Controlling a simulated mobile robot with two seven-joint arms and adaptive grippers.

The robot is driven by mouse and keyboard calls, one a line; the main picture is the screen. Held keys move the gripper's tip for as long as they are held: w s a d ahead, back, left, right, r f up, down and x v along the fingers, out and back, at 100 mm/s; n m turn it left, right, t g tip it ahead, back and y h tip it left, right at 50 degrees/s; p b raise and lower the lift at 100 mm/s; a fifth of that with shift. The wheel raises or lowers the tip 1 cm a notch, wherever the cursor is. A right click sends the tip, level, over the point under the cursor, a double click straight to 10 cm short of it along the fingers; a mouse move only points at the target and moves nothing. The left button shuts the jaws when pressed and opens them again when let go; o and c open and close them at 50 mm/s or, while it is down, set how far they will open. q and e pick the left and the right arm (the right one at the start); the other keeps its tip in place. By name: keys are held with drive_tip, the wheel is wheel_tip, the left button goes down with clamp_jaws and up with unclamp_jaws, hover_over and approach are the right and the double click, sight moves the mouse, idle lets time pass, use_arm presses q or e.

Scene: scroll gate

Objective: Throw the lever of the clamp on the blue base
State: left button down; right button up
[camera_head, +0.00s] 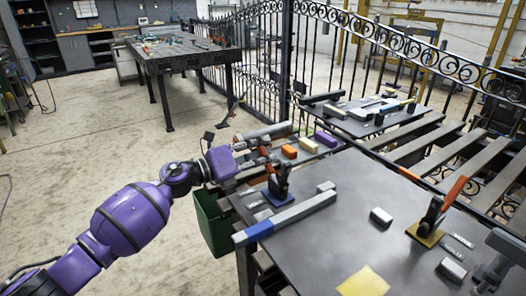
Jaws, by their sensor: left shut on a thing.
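The clamp on the blue base (281,200) stands near the left edge of the grey work table (345,200). Its dark body (279,182) is upright, and its orange lever (264,151) points up and left. My left gripper (266,150) reaches in from the left and is shut on the lever, its fingers covering part of it. A second clamp on a yellow base (425,235) stands at the right, its orange lever (455,190) tilted up. My right gripper is not in view.
A long grey bar with a blue end (258,231) lies in front of the clamp. An ornate iron fence (340,45) runs behind.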

use_arm(q)
drive_tip(key=c, duration=1.7)
unclamp_jaws()
drive_tip(key=shift+a, duration=0.1)
drive_tip(key=v, duration=1.2)
